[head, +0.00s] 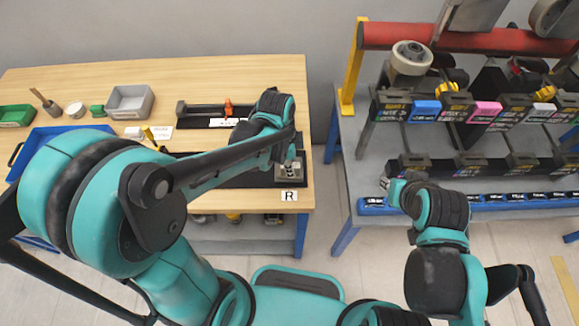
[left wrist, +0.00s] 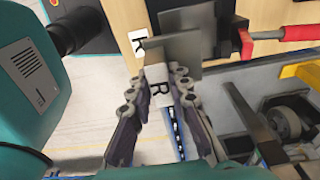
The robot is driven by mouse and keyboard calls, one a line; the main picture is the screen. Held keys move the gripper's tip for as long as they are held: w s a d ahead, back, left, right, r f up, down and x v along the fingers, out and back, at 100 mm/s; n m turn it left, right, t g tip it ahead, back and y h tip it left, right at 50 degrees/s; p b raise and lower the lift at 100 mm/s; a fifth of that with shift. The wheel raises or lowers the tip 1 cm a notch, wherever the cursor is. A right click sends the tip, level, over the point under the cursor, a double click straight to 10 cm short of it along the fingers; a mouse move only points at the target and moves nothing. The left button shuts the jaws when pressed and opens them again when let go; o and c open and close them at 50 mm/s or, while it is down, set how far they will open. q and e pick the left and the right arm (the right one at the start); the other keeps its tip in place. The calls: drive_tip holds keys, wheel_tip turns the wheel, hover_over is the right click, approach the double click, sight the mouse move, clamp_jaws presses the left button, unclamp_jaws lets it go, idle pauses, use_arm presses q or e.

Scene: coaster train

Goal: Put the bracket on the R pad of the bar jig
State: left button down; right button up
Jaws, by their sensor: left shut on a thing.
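The bracket (left wrist: 180,47) is a grey metal piece with a white R label, seen between the fingers of my left gripper (left wrist: 157,92) in the left wrist view. My left gripper (head: 287,161) is shut on it over the right end of the black bar jig (head: 240,180) in the head view. A grey metal piece (head: 289,172) shows under the fingers there, near the white R card (head: 289,195). Whether the bracket touches the pad cannot be told. My right gripper (head: 397,190) is beside the shelf rack; its jaws are unclear.
The wooden bench (head: 190,75) carries another black fixture (head: 198,115) with an orange part, a grey bin (head: 130,102), a blue tray (head: 42,145) and a green bin (head: 15,116). A rack (head: 460,110) with labelled boxes stands to the right, across a gap.

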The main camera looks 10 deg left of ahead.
use_arm(q)
drive_tip(key=w+f, duration=0.1)
drive_tip(key=w+a+f, duration=0.1)
drive_tip(key=w, duration=0.1)
drive_tip(key=shift+w, duration=0.15)
drive_tip(key=shift+f+b, duration=0.9)
drive_tip(key=shift+f, duration=1.15)
drive_tip(key=shift+f, duration=0.2)
drive_tip(key=c, duration=1.4)
unclamp_jaws()
drive_tip(key=shift+r, duration=0.1)
drive_tip(key=shift+r, duration=0.1)
